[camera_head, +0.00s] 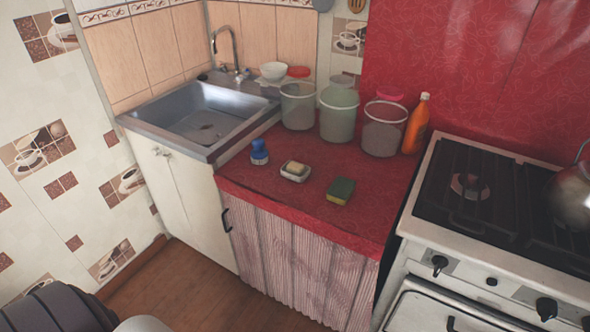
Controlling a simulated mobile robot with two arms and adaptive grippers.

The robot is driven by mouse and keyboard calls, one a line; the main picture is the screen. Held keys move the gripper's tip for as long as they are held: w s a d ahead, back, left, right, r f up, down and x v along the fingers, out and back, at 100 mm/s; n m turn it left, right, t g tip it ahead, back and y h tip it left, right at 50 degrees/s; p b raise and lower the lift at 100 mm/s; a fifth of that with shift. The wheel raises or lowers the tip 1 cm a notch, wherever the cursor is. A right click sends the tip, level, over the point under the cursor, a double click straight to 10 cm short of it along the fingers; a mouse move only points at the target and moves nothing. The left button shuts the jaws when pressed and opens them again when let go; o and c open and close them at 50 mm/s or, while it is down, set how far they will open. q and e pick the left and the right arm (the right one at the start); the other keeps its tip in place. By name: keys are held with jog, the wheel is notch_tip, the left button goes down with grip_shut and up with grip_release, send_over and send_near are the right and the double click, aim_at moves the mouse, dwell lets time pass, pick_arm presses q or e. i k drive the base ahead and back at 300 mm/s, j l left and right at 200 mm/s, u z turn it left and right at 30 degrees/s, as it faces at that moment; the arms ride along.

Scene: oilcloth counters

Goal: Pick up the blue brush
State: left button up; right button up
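The blue brush (259,152) stands upright on the red oilcloth counter (320,222), near its left edge beside the sink. It has a blue knob-like top and a paler lower part. Nothing touches it. Neither of my grippers shows in the head view. Only a dark and grey part of my own body shows at the bottom left corner.
A soap dish with soap (295,171) and a green and yellow sponge (341,190) lie right of the brush. Several buckets, one a green bucket (338,115), and an orange bottle (416,124) stand behind. The sink (205,118) is left, the stove (500,255) right.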

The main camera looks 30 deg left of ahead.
aim_at(260, 153)
jog(key=i+j+u, duration=0.2)
jog(key=i, duration=0.2)
jog(key=i+j+u, duration=0.2)
jog(key=i, duration=0.25)
